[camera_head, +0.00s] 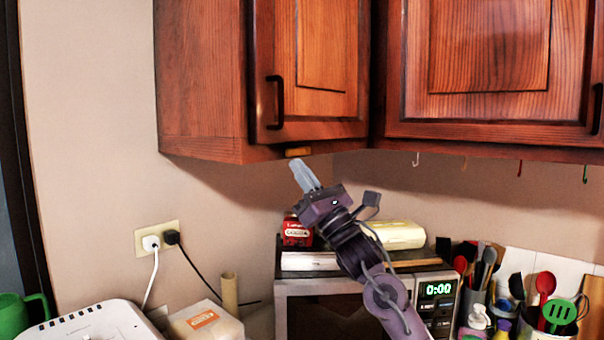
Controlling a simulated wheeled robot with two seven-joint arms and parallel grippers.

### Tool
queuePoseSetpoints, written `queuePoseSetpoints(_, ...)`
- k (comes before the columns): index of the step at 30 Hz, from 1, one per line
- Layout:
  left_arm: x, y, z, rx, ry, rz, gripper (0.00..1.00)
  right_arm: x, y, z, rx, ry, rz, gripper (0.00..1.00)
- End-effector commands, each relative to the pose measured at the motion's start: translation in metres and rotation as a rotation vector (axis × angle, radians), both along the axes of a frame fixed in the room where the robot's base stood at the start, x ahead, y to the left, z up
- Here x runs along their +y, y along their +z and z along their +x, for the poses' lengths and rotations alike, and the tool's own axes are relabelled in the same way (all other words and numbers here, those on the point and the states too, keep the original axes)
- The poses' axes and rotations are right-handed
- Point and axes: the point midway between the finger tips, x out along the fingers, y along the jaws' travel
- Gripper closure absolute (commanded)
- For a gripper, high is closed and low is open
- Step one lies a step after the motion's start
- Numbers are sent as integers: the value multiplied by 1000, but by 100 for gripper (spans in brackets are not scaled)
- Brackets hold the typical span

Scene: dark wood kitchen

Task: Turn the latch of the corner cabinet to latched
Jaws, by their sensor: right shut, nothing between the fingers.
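The corner cabinet (205,80) hangs on the wall in the upper middle of the head view. Its door (335,103) looks closed and has a dark vertical handle (275,102). A small yellow-brown latch piece (298,152) sits at the bottom edge under the door; I cannot tell its exact turn. My right gripper (299,164) is shut and empty, pointing up and left, with its fingertips just below the latch. I cannot tell whether they touch it. My left gripper is not in view.
A microwave (437,290) stands below the cabinet, with a red box (297,231) and a pale yellow package (400,235) on top. Utensil holders (545,325) stand at the right. A wall outlet (157,238) with plugs is at the left. The space left of my gripper is clear.

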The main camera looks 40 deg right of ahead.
Motion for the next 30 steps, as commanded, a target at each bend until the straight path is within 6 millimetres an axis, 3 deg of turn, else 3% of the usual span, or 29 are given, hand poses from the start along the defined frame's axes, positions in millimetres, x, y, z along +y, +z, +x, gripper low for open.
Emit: queuePoseSetpoints(30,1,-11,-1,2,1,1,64,9,8,-2,15,3,222,100)
